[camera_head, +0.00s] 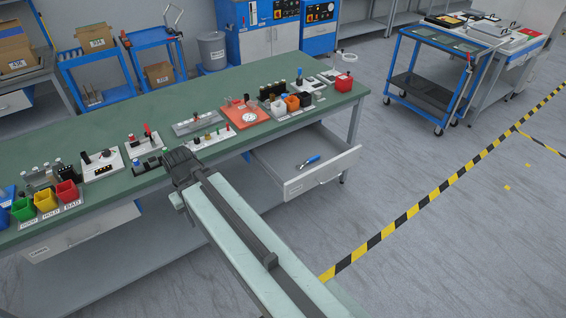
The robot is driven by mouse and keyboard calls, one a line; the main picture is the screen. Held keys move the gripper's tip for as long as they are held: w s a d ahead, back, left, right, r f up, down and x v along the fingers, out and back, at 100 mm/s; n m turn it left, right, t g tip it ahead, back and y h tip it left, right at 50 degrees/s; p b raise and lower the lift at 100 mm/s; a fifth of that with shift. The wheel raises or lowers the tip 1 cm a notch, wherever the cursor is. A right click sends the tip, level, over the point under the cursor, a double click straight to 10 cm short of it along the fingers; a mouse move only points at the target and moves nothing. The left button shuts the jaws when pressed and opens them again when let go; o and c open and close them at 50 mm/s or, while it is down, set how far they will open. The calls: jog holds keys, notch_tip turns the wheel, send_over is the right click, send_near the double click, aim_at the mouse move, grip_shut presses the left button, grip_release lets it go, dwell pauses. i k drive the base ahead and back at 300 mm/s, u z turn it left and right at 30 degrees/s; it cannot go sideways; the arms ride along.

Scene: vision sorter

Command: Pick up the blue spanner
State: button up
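The blue spanner (309,162) lies inside the open drawer (325,178) under the right part of the green workbench (220,97). It has a blue handle and a metal end and lies slanted on the drawer floor. My gripper (177,158) is at the end of my arm, over the bench's front edge, to the left of the drawer and well apart from the spanner. It is dark and small in the picture, and I cannot tell whether its fingers are open or shut.
Red, yellow and green bins (46,200) stand at the left. A blue cart (428,88) stands at right. The floor right of the drawer is clear, with striped tape (430,198).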

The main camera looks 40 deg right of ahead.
aim_at(315, 158)
jog(key=u, duration=2.75)
jog(key=k, duration=2)
jog(key=z, duration=1.35)
jog(key=i, duration=1)
jog(key=u, duration=0.1)
